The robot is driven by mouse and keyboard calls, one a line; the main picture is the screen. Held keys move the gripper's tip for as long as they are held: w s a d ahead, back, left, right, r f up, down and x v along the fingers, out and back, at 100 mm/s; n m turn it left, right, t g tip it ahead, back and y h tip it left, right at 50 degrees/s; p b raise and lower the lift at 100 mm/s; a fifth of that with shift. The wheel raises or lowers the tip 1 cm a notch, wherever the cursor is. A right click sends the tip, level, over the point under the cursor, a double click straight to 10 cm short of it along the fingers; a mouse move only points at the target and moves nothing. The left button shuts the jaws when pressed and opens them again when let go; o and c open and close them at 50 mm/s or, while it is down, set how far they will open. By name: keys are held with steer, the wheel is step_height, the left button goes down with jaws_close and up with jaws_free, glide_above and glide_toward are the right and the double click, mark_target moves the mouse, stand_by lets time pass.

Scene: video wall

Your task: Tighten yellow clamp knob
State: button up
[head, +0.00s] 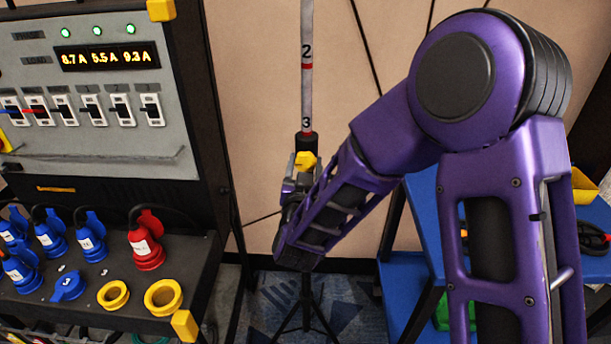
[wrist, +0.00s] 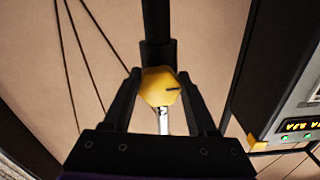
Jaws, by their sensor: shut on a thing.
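In the head view the yellow knob (head: 305,160) shows just above my gripper (head: 298,180), below the marked pole (head: 306,75). My wrist and forearm hide part of the stand below the knob.
A power panel (head: 100,85) with switches and a lit display stands at the left. Below it is a shelf (head: 110,255) with blue and red plugs and yellow rings. Blue shelving (head: 420,205) stands right, partly behind my arm. Thin dark cables run along the beige wall.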

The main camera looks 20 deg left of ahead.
steer(key=shift+m+b, duration=1.3)
steer(key=shift+m, duration=0.1)
steer(key=shift+r, duration=0.1)
steer(key=o, duration=1.4)
steer(key=shift+c, duration=0.2)
